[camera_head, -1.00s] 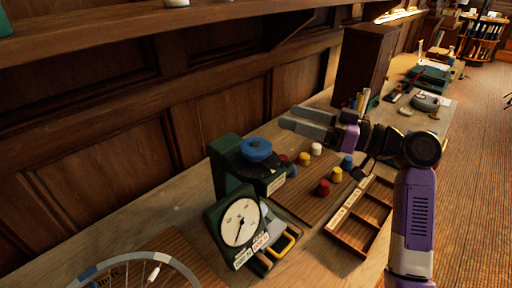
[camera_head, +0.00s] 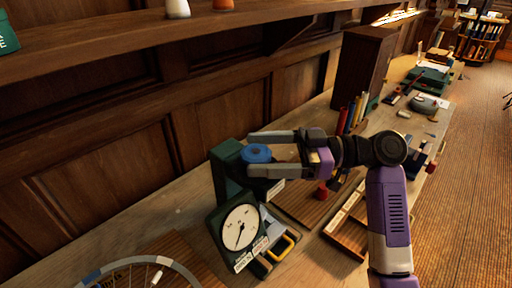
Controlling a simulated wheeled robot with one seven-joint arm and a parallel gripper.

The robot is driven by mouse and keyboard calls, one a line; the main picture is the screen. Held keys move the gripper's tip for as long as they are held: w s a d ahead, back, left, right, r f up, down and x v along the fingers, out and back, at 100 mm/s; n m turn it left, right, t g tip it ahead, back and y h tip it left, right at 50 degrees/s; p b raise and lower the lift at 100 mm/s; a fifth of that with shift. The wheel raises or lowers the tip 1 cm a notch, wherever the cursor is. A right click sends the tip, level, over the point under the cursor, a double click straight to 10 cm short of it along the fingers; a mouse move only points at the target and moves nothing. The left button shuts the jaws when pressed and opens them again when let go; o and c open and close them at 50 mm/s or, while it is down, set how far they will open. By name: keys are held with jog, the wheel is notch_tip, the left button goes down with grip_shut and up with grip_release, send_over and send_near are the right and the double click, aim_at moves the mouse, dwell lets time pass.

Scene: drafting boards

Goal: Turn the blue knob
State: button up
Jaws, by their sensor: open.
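The blue knob (camera_head: 257,153) sits on top of a dark green device (camera_head: 226,172) with a round white dial (camera_head: 239,228) on its front. My gripper (camera_head: 252,154) is open and reaches in from the right. One finger lies beyond the knob and the other on its near side, so the knob is between the fingertips. The near finger hides part of the knob's lower edge. I cannot tell whether either finger touches it.
A wooden tray with compartments (camera_head: 333,247) and a red peg (camera_head: 321,191) are right of the device. A wheel rim (camera_head: 185,270) lies at the front left. A dark cabinet (camera_head: 362,70) stands behind the arm, and a shelf (camera_head: 120,48) runs above the bench.

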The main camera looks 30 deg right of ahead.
jog(key=shift+w+a, duration=0.25)
jog(key=shift+a, duration=0.3)
jog(key=c, duration=1.4)
jog(key=shift+o, duration=0.2)
jog(key=shift+f+m+t, duration=0.1)
jog(key=shift+m+t, duration=0.2)
jog(key=shift+t, duration=0.1)
